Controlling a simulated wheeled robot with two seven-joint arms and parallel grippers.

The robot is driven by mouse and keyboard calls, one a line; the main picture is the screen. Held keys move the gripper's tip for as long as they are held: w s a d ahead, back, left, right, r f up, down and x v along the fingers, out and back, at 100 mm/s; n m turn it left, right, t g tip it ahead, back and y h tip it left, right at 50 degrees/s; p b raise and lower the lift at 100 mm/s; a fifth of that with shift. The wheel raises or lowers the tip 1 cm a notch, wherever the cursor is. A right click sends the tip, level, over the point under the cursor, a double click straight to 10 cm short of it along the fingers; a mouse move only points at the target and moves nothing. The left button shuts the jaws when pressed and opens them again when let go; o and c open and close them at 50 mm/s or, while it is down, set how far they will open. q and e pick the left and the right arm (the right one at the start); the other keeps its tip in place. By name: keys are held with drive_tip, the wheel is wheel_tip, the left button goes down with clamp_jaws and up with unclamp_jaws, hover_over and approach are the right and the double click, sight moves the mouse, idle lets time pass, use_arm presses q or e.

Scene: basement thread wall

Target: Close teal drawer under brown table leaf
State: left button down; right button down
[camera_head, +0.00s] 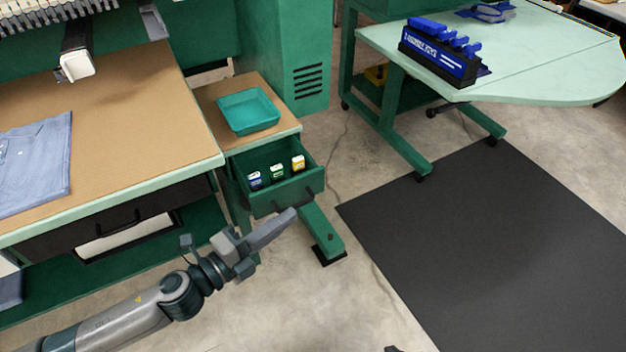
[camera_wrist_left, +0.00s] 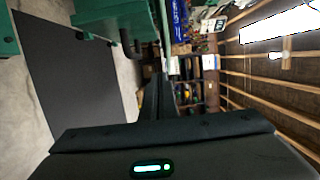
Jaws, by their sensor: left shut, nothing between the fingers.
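The teal drawer (camera_head: 300,188) is pulled open beneath the small brown table leaf (camera_head: 287,122). Three small labelled items, blue (camera_head: 255,180), green (camera_head: 277,172) and yellow (camera_head: 298,163), stand inside it. A dark handle is on its front. My left gripper (camera_head: 290,216) is shut and empty. It appears just in front of the drawer, close to the handle; I cannot tell whether it touches. In the left wrist view, a green panel (camera_wrist_left: 112,14) with a dark handle shows at the top, beside the gripper's dark fingers. My right gripper is not identifiable.
A teal tray (camera_head: 249,111) sits on the leaf. A large brown worktable (camera_head: 120,110) with folded blue cloth (camera_head: 35,165) is at left. A pale green table (camera_head: 540,60) stands at upper right. A dark mat (camera_head: 490,240) covers the floor at right.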

sight(295, 162)
use_arm(q)
drive_tip(key=shift+w+d, duration=0.1)
drive_tip(key=shift+w, duration=0.05)
drive_tip(key=w+d, duration=0.1)
drive_tip(key=w, duration=0.2)
drive_tip(key=w+d, duration=0.2)
drive_tip(key=w, duration=0.1)
drive_tip(key=w+d, duration=0.2)
drive_tip(key=w, duration=0.1)
drive_tip(key=shift+w+p, duration=0.25)
drive_tip(key=shift+p, duration=0.05)
drive_tip(key=shift+w+a, duration=0.4)
drive_tip(key=shift+w, duration=0.1)
use_arm(e)
drive_tip(key=shift+s+d+f, duration=0.1)
drive_tip(key=shift+d, duration=0.25)
drive_tip(key=shift+s, duration=0.1)
use_arm(q)
drive_tip(key=w+a, duration=0.1)
drive_tip(key=w, duration=0.1)
drive_tip(key=w+a, duration=0.3)
drive_tip(key=w, duration=0.1)
drive_tip(key=shift+w+a, duration=0.15)
drive_tip(key=shift+w, duration=0.05)
use_arm(e)
drive_tip(key=shift+a, duration=0.2)
use_arm(q)
drive_tip(key=shift+s, duration=0.1)
